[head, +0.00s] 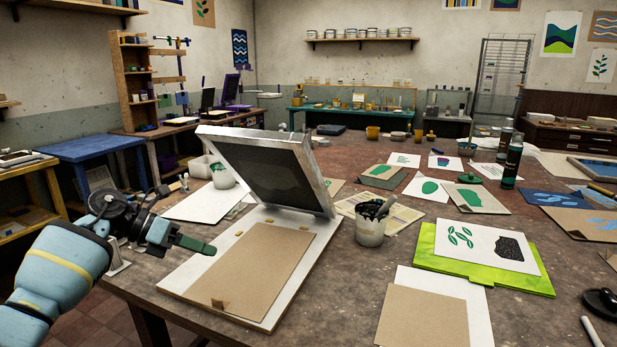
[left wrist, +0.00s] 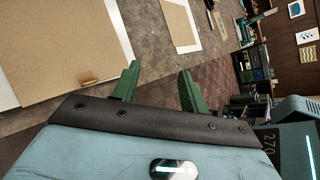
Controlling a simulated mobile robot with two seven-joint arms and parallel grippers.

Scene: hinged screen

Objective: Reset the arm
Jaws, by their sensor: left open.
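My left gripper (head: 207,247) is at the left edge of the table, beside the white base board (head: 188,279) of the hinged screen. In the left wrist view its two green fingers (left wrist: 158,86) stand apart with nothing between them. The hinged screen (head: 270,167) is tilted up, its silver frame leaning over the far end of the board. A brown sheet (head: 262,262) lies on the board. The sheet and board also show at the left of the left wrist view. My right gripper is not in view.
A pot of tools (head: 371,226) stands right of the screen. A lime green board (head: 446,240) with a print lies further right, behind another brown sheet (head: 430,318). Dark bottles (head: 513,160) stand at the back right. The floor left of the table is open.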

